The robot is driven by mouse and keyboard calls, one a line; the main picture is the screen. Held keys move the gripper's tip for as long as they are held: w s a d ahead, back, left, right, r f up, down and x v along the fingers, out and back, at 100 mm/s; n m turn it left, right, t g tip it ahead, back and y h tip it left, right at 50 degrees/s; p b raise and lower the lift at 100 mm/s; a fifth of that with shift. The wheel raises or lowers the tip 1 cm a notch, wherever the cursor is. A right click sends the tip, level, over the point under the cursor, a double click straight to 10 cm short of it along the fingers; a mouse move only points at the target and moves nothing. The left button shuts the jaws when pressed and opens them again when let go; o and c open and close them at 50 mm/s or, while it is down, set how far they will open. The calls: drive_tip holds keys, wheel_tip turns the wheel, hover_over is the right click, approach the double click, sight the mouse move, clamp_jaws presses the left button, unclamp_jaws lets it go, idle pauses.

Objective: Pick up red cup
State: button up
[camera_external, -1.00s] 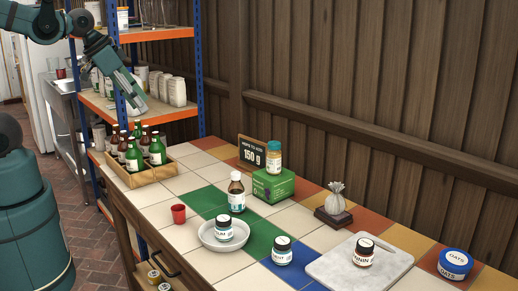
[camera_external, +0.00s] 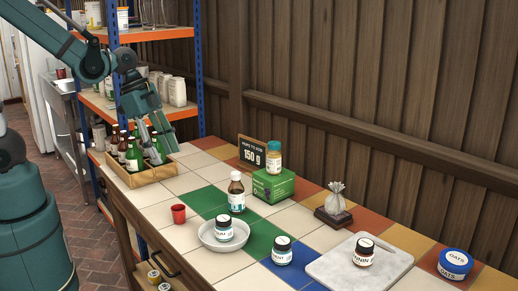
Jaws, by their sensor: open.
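The red cup (camera_external: 178,214) is small and stands upright on the pale tiles near the table's front edge, left of the white bowl (camera_external: 224,235). My gripper (camera_external: 163,151) points down above the right side of the wooden crate (camera_external: 155,176) of bottles, behind the cup and apart from it. It is open, and nothing shows between its fingers. It hides part of the bottles behind it.
Green and brown bottles (camera_external: 133,156) stand in the crate. The bowl holds a labelled jar (camera_external: 223,227). A brown bottle (camera_external: 236,193), green box (camera_external: 272,186), blue-labelled jar (camera_external: 282,251) and marble board (camera_external: 340,268) lie to the right. Tiles around the cup are clear.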

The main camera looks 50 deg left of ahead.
sight(182, 223)
drive_tip(key=s+d+f+m+g+h+b, duration=0.1)
drive_tip(key=d+f+m+g+b, duration=0.1)
drive_tip(key=d+f+m, duration=0.3)
drive_tip(key=shift+d+f+m, duration=0.4)
drive_tip(key=shift+d+f, duration=0.15)
drive_tip(key=shift+f, duration=1.65)
drive_tip(key=shift+s, duration=0.1)
drive_tip(key=shift+b+x, duration=0.6)
drive_tip(key=shift+x, duration=0.7)
drive_tip(key=shift+f, duration=0.1)
drive_tip(key=shift+b+x, duration=1.1)
drive_tip(key=shift+x, duration=1.35)
drive_tip(key=shift+s, duration=0.1)
drive_tip(key=shift+c, duration=0.5)
drive_tip(key=c, duration=0.7)
